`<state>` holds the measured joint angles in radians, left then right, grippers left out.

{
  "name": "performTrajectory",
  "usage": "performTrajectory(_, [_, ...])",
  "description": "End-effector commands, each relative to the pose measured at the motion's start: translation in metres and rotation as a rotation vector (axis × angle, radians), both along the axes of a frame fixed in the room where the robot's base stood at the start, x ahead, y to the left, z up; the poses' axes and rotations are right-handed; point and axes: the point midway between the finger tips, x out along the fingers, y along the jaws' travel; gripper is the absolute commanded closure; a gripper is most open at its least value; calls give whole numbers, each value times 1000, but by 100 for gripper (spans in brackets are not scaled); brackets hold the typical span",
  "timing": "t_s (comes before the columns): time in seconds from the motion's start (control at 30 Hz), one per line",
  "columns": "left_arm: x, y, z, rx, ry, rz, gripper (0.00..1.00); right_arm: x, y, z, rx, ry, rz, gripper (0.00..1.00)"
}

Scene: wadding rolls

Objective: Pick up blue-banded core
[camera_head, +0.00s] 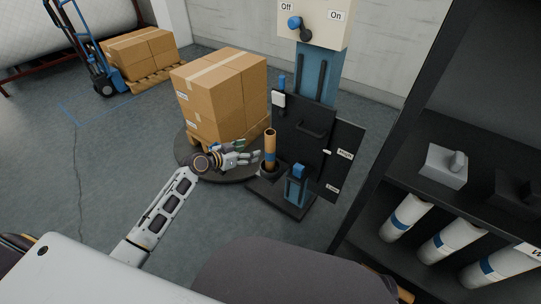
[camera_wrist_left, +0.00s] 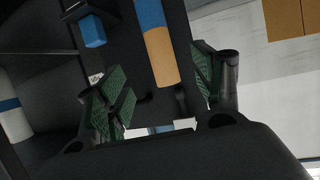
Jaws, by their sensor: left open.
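The blue-banded core (camera_head: 270,143) is a slim tan tube with a blue band. It stands upright in a dark round holder at the foot of the black and blue machine. My left gripper (camera_head: 246,152) is open just left of the core, with its fingers pointing towards it. In the left wrist view the core (camera_wrist_left: 161,55) shows tan and blue between the two green-padded fingers (camera_wrist_left: 158,88), beyond their tips. I cannot tell that either pad touches it. The right gripper is not in view.
The machine (camera_head: 318,80) stands right behind the core, with a blue-topped post (camera_head: 298,172) to its right. Stacked cartons (camera_head: 215,88) rise behind my left gripper. A dark shelf (camera_head: 400,160) holding white blue-banded rolls (camera_head: 447,240) stands at the right.

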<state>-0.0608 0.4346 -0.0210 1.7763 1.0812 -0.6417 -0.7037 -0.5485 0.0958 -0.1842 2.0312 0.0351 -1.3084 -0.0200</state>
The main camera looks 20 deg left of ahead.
Motion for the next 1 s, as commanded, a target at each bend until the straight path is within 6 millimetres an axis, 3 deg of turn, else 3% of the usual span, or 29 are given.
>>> performTrajectory(0.37, [6,-3,-3,-1,1,3,33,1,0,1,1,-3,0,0])
performTrajectory(1.0, [51,-28,-26,-2,1,2,33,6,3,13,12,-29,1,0])
